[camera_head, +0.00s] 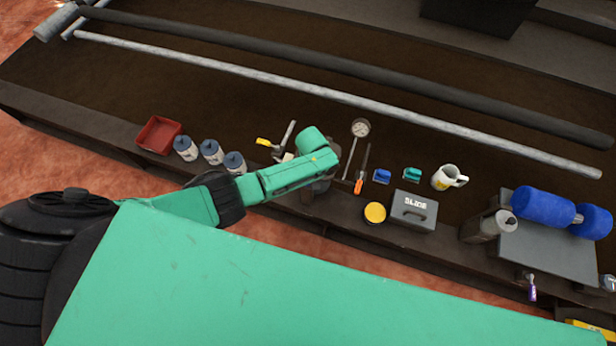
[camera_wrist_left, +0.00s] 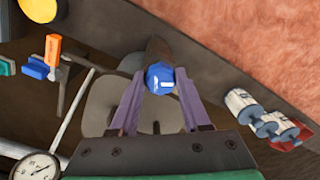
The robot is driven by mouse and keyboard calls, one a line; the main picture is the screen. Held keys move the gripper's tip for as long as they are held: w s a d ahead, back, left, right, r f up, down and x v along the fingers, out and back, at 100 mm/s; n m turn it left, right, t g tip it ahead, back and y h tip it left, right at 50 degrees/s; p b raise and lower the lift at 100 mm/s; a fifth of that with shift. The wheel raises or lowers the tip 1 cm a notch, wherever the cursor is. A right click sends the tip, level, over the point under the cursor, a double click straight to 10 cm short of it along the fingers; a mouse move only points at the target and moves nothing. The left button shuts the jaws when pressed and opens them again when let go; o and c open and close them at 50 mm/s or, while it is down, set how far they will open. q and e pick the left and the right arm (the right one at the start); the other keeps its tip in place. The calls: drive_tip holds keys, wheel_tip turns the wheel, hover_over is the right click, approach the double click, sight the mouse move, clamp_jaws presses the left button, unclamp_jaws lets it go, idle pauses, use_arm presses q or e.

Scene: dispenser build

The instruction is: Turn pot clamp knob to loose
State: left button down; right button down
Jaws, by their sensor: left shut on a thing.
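The pot clamp knob (camera_wrist_left: 158,72) is blue with a short white mark on its face and shows in the left wrist view. My left gripper (camera_wrist_left: 160,88) has its two purple fingers on either side of the knob and is shut on it. A grey rounded part (camera_wrist_left: 103,100) lies behind the fingers. In the head view my green left arm reaches in from the left over the bench, and its wrist covers the knob. My right gripper is not in view.
Several bottles (camera_head: 211,152) and a red tray (camera_head: 158,135) stand left of the arm. A dial gauge (camera_head: 360,128), a yellow-lidded tin (camera_head: 375,212), a grey SLIDE box (camera_head: 414,210) and a mug (camera_head: 449,177) stand right. Long rods (camera_head: 330,94) lie behind.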

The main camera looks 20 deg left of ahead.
use_arm(q)
drive_tip(key=shift+w+a+r, duration=0.1)
drive_tip(key=shift+w, duration=0.05)
idle(0.3)
drive_tip(key=shift+c, duration=1.8)
unclamp_jaws()
drive_tip(key=r+p, duration=0.1)
drive_tip(key=r, duration=0.1)
drive_tip(key=r+p, duration=0.1)
drive_tip(key=r, duration=0.2)
drive_tip(key=r+p, duration=0.1)
drive_tip(key=r, duration=0.1)
drive_tip(key=shift+d+r, duration=0.25)
wheel_tip(320, 180, up, 7)
drive_tip(key=p, duration=0.1)
drive_tip(key=shift+p, duration=0.3)
drive_tip(key=shift+w+d, duration=0.1)
